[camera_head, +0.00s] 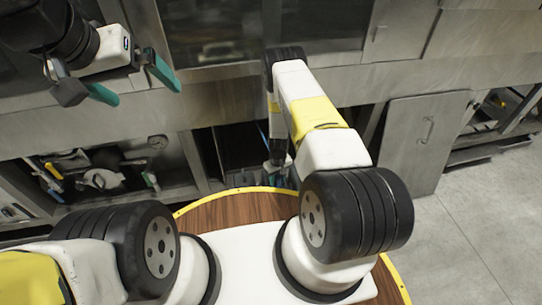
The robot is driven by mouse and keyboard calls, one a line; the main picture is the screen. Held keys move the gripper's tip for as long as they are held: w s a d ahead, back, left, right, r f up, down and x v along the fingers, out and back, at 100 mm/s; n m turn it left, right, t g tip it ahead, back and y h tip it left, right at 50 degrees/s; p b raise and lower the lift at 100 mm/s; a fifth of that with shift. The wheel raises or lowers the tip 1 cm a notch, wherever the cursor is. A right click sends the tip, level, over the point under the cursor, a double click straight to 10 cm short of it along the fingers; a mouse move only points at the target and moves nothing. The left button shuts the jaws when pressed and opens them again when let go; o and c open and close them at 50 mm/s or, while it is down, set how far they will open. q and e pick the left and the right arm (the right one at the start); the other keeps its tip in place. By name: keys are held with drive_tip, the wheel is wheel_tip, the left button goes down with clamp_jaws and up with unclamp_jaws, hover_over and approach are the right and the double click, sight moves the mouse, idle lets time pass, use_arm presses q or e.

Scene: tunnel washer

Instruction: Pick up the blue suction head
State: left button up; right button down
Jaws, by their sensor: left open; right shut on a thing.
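My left gripper (136,84) is at the upper left, in front of the steel machine. Its teal fingers are spread apart with nothing between them. My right arm reaches forward and then down towards the dark opening under the machine. My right gripper (278,165) is low in that opening, small and partly hidden by my own arm. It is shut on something. A little blue shows beside it, which fits the blue suction head, but its outline is too small and dark to make out.
The steel machine front (230,105) spans the view. An open compartment (105,175) at the left holds pipes and fittings. A closed cabinet door (417,140) with a handle stands right of the opening. The grey floor (480,220) at the right is clear.

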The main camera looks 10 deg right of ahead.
sight(277, 175)
drive_tip(key=shift+r, duration=0.1)
drive_tip(key=shift+r, duration=0.55)
wheel_tip(277, 175, up, 2)
drive_tip(key=shift+w+r, duration=0.1)
drive_tip(key=shift+r, duration=0.05)
drive_tip(key=s+r, duration=0.2)
drive_tip(key=s, duration=1.4)
drive_tip(key=shift+d, duration=0.2)
drive_tip(key=shift+s+r, duration=0.1)
drive_tip(key=shift+r, duration=2.15)
drive_tip(key=shift+r, duration=2)
